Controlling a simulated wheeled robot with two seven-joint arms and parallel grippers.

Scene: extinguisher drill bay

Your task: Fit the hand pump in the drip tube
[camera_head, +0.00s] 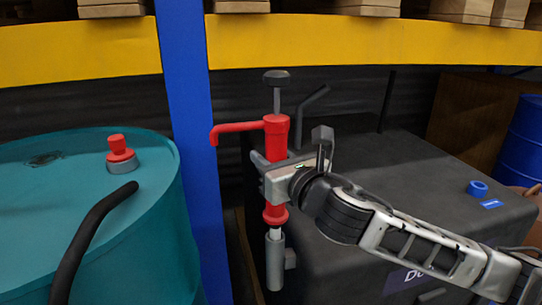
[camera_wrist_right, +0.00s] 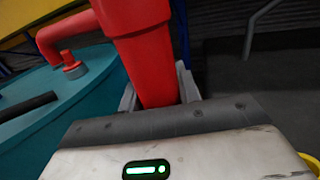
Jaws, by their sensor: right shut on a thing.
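The hand pump (camera_head: 276,140) is red and upright, with a black knob on a rod at its top and a red spout pointing left. My right gripper (camera_head: 268,174) is shut around its red body; the pump also fills the middle of the right wrist view (camera_wrist_right: 145,60). The grey drip tube (camera_head: 275,265) stands upright below the pump, fixed by a small bracket at the side of the dark tank. The pump's pale lower pipe (camera_head: 275,233) reaches the tube's mouth in line with it. I cannot tell how deep it sits. My left gripper is out of view.
A teal drum (camera_head: 60,240) with a red-capped bung (camera_head: 121,155) and a black hose (camera_head: 92,235) stands at left. A blue post (camera_head: 186,130) rises beside it. A yellow beam (camera_head: 370,42) crosses behind.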

